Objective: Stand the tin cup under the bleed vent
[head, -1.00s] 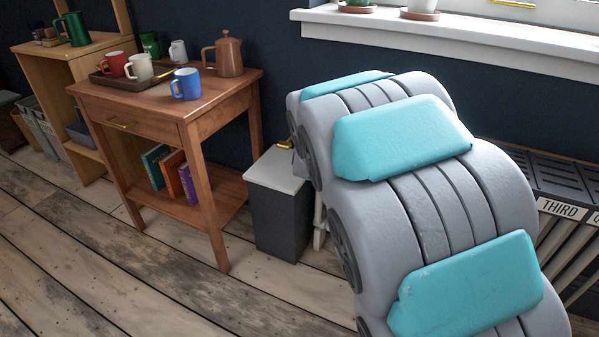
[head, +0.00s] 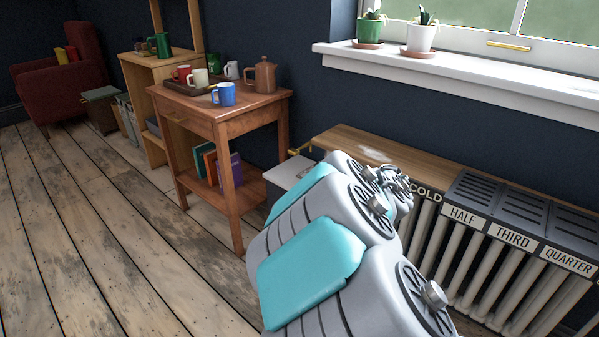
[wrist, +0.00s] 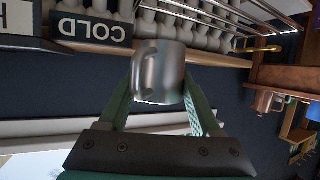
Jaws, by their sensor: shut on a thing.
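In the wrist view, which is upside down, my gripper (wrist: 158,88) is shut on the tin cup (wrist: 160,72), a plain grey metal cup with its handle at the picture's left. One green finger shows on each side of it. In the head view my arm hides most of the cup and gripper. The bleed vent (head: 299,149) looks like a small brass fitting at the left end of the radiator, above a grey bin with a pale lid. The brass also shows in the wrist view (wrist: 260,48), to the right of the cup and apart from it.
The radiator (head: 470,255) has a wooden top (head: 350,147) and plates reading COLD, HALF, THIRD and QUARTER. The pale-lidded bin (head: 289,176) stands between it and a wooden side table (head: 240,118) with mugs and a brown pot. Floor is clear at left.

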